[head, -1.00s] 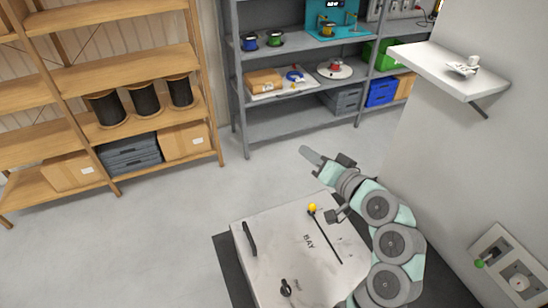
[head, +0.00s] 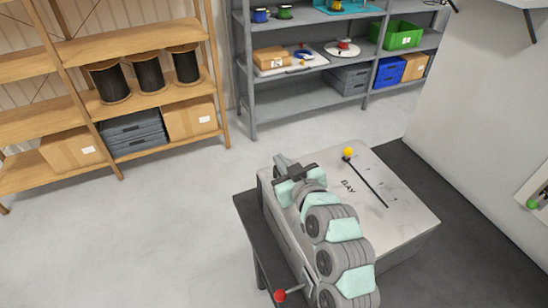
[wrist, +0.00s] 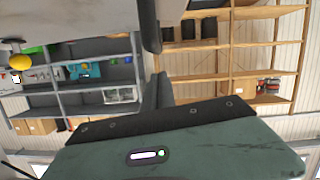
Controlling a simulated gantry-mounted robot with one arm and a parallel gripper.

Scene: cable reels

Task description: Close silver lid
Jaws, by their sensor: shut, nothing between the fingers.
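The silver lid (head: 405,210) is the pale, scuffed top panel marked BAY on a low box in the head view. It looks level there; whether it is fully down I cannot tell. My gripper (head: 282,162) is shut and empty at the lid's far left edge, and my arm covers the lid's left part. The yellow knob also shows there (wrist: 19,61).
A grey shelf rack (head: 300,105) with bins and reels stands behind. A wooden rack (head: 150,60) with black cable reels is at the left. A red knob (head: 280,295) sticks out at the box's near side. The floor to the left is clear.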

